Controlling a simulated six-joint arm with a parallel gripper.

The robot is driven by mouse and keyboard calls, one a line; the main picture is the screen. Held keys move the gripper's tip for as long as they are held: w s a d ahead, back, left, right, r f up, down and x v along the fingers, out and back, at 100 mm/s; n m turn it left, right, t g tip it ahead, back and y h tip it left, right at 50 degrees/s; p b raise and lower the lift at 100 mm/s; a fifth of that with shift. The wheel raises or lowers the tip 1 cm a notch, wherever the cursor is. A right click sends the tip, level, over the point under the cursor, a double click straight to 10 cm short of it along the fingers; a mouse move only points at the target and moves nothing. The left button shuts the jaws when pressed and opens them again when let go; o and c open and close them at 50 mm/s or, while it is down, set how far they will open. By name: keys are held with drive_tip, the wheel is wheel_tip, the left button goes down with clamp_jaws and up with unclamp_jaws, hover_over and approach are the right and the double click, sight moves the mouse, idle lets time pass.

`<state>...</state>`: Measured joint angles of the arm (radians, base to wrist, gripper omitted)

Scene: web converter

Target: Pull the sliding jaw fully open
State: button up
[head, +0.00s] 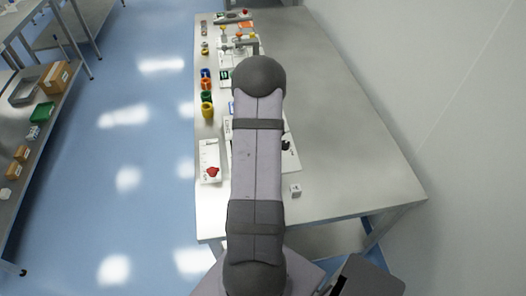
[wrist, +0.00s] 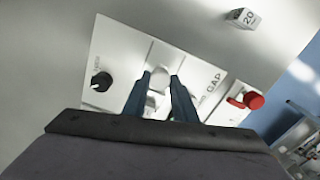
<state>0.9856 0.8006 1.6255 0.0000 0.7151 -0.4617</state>
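In the wrist view, a white panel (wrist: 122,50) marked GAP lies on the table, tilted in the picture. A pale rounded knob or handle (wrist: 158,79) stands on it; whether this is part of the sliding jaw I cannot tell. My gripper (wrist: 160,76) has its two blue-grey fingers apart, with the pale piece between or just beyond their tips. I see no clear contact. The lower panel is hidden behind the fingers and gripper body. In the head view my arm covers most of the panel (head: 291,158) and hides my gripper.
A black knob (wrist: 101,82) sits on the panel left of my fingers. A white cube marked 20 (wrist: 243,18) stands beyond. Several coloured rings line the table's left edge; its right side (head: 350,150) is bare.

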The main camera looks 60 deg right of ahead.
clamp_jaws()
drive_tip(key=shift+s+a, duration=1.05)
drive_tip(key=o, duration=0.6)
unclamp_jaws()
drive_tip(key=shift+s, duration=0.1)
drive_tip(key=shift+r, duration=0.1)
drive_tip(key=shift+r, duration=0.2)
drive_tip(key=shift+r+b, duration=0.95)
drive_tip(key=shift+r, duration=2.45)
